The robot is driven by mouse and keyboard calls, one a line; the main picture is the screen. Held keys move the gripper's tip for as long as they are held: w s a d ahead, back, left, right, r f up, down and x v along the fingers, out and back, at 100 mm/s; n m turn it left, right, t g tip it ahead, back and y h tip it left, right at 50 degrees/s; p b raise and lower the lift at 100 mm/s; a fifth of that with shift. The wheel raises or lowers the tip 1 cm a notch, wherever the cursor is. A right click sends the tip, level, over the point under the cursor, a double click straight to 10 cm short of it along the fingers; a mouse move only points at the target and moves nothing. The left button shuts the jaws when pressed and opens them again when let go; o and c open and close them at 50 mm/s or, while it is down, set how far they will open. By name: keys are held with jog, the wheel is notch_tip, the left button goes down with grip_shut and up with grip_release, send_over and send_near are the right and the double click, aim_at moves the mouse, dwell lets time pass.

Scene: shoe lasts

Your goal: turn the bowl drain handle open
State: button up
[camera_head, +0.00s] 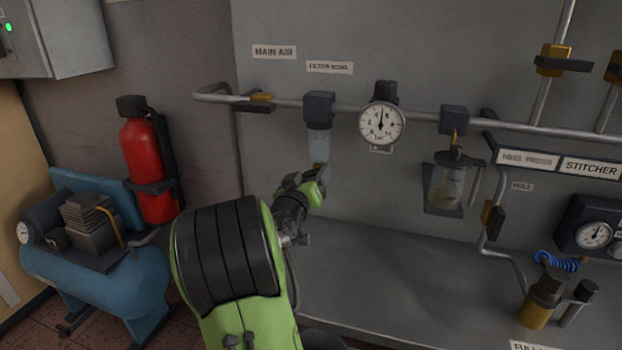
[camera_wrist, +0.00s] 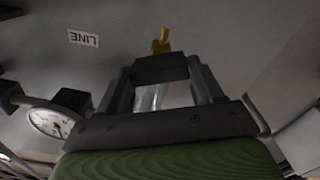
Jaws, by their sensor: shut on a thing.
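The filter bowl (camera_head: 319,143) is a clear cup hanging under a dark block on the wall pipe, below a label. A brass drain fitting (camera_wrist: 160,42) shows in the wrist view, with a dark bar, seemingly the drain handle (camera_wrist: 160,68), across it. My gripper (camera_head: 318,178) is at the bottom of the bowl in the head view. In the wrist view my gripper (camera_wrist: 162,80) has one finger on each side of the dark bar and is shut on it. The bowl shows between the fingers. In the head view my gripper and wrist mostly hide the handle, so its angle is unclear.
A pressure gauge (camera_head: 381,124) sits on the pipe just right of the bowl. A lubricator jar (camera_head: 452,182) hangs further right. The main air valve (camera_head: 258,102) is to the left. A red extinguisher (camera_head: 142,160) and blue compressor (camera_head: 100,265) stand left. The grey bench (camera_head: 390,280) below is mostly clear.

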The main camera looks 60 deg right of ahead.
jog(key=shift+w+f+n+p, duration=0.1)
jog(key=shift+n+p, duration=1.15)
jog(key=shift+n, duration=1.95)
jog(key=shift+w+f+n+p, duration=0.1)
jog(key=shift+n+p, duration=1.1)
jog(key=shift+n, duration=2)
jog(key=o, duration=1)
jog(key=shift+o, duration=0.2)
